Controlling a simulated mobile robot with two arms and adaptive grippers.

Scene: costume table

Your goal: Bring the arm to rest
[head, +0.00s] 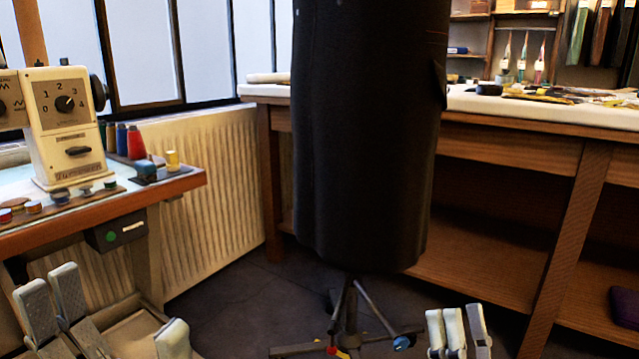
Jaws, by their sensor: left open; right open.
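My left gripper (113,308) is at the bottom left, in front of the sewing table. Its pale fingers stand up and spread apart, with nothing between them. My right gripper (460,314) is at the bottom right, low in front of the workbench. Its fingertips point up, and I see nothing between them. Most of both arms is below the picture's edge.
A dark garment on a stand (368,140) fills the middle, its wheeled base on the floor. A sewing machine (65,130) and thread spools stand on the sewing table (180,184) at left. A wooden workbench (510,147) runs along the right. A radiator (215,200) is behind.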

